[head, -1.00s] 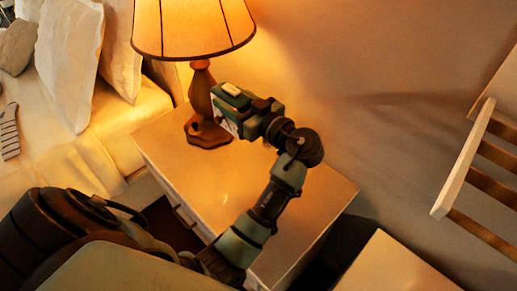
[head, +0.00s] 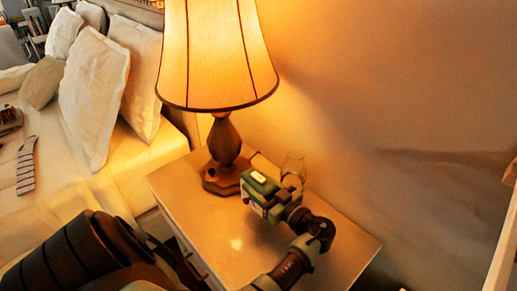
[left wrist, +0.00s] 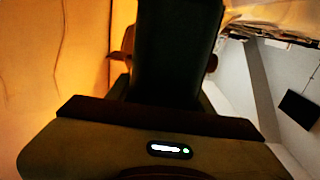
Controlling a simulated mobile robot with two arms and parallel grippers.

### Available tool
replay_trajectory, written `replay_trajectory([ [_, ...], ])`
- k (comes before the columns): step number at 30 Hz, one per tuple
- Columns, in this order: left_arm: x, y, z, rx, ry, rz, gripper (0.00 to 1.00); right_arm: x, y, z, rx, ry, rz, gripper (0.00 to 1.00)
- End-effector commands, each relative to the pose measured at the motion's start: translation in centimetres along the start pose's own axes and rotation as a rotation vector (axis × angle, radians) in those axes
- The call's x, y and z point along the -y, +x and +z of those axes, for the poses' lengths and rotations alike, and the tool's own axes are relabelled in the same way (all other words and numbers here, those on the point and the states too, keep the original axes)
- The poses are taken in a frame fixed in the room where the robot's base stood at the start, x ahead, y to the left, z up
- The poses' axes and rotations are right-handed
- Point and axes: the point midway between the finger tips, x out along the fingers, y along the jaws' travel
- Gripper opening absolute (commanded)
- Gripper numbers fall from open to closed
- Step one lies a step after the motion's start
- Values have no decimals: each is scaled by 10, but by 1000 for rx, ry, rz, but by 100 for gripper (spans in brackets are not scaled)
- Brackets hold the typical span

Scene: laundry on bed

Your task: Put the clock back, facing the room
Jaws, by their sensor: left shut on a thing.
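The clock (head: 257,191) is a small green box with a light button on top and a pale face turned towards the lower left. My left gripper (head: 276,201) is shut on it from the right, over the nightstand (head: 205,235) and just right of the lamp's base. I cannot tell whether the clock touches the nightstand top. In the left wrist view a dark block, which looks like the clock (left wrist: 178,50), fills the middle in front of the gripper. My right gripper is not in view.
A lit lamp (head: 218,60) stands on the nightstand, close beside the clock. A clear glass (head: 293,166) stands just behind my gripper. The bed (head: 110,175) with pillows is at left. The nightstand's front left is clear.

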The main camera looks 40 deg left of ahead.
Motion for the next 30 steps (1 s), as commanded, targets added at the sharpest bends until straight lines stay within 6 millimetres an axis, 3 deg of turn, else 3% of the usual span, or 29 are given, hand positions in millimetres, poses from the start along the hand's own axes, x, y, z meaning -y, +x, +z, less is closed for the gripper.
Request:
replay_trajectory([
  [4, -1, 0, 9, -3, -1, 0, 0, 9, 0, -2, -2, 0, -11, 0],
  [12, -1, 0, 42, -4, 0, 1, 0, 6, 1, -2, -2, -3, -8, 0],
  [25, -1, 0, 47, -4, -2, 1, 0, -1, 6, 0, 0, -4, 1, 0],
  [26, 0, 0, 48, -1, -1, 1, 54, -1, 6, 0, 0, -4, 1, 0],
  [28, 0, 0, 47, -1, 0, 1, 73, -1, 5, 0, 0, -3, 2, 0],
  [30, 0, 0, 47, -1, 0, 1, 73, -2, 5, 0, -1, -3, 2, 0],
])
